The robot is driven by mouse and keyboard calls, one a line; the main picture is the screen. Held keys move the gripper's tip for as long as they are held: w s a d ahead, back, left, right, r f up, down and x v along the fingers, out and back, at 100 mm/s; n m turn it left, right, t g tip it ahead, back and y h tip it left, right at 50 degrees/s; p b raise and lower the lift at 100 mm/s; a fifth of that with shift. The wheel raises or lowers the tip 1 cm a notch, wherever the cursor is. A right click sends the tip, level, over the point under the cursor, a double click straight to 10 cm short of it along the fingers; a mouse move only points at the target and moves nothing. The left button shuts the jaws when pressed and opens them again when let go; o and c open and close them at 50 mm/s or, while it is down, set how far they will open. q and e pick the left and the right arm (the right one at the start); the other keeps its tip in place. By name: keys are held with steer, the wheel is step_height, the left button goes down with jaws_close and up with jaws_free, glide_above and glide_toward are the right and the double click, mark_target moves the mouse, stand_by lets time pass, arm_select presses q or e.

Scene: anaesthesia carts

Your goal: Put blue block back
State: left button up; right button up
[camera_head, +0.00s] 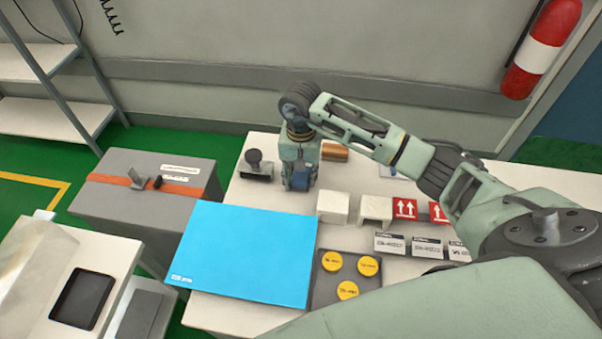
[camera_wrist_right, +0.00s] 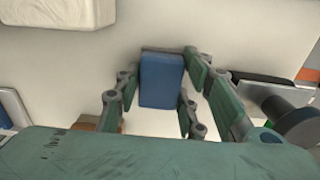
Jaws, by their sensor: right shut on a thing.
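The blue block (camera_head: 300,180) is low between the fingers of my right gripper (camera_head: 299,184), over the back part of the white table. In the right wrist view the blue block (camera_wrist_right: 162,80) stands between the two green fingers of the right gripper (camera_wrist_right: 160,90), which is shut on it. I cannot tell whether the block touches the table top. My left gripper is not in view.
A large blue mat (camera_head: 246,252) lies in front. Two white blocks (camera_head: 333,206) are right of the gripper. A black-knobbed device (camera_head: 256,168) is left, a copper cylinder (camera_head: 335,152) behind. Yellow discs sit in a dark tray (camera_head: 327,293). Labelled boxes (camera_head: 390,243) stand right.

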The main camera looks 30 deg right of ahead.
mark_target(301, 174)
steer(key=shift+f, duration=0.15)
steer(key=o, duration=1.2)
steer(key=shift+o, duration=0.2)
steer(key=shift+r, duration=0.3)
step_height(301, 174, up, 12)
steer(key=b, duration=0.2)
steer(key=shift+b, duration=0.3)
steer(key=shift+f, duration=0.1)
